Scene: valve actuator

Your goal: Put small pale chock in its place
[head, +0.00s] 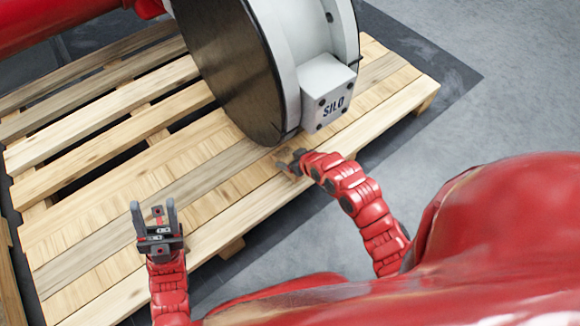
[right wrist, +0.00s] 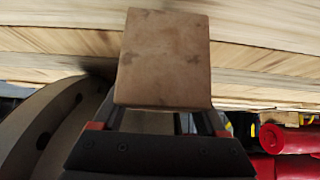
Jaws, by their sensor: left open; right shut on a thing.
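The small pale chock (right wrist: 164,58) is a tan, square-faced block with worn dark edges. My right gripper (right wrist: 165,115) is shut on it, and the block hides the fingertips in the right wrist view. In the head view my right gripper (head: 289,163) is low over the pallet's near boards, just below the rim of the large valve body (head: 240,75). The chock is hard to make out there. I cannot tell whether it touches the boards or the valve. My left gripper (head: 153,208) is open and empty above the pallet's near left part.
The wooden pallet (head: 90,145) carries the valve body, with its dark round face and white housing marked SILO (head: 330,93). In the right wrist view a grey curved flange (right wrist: 45,130) is close on the left. A red pipe (head: 60,22) crosses the upper left. Grey floor (head: 480,120) is clear at right.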

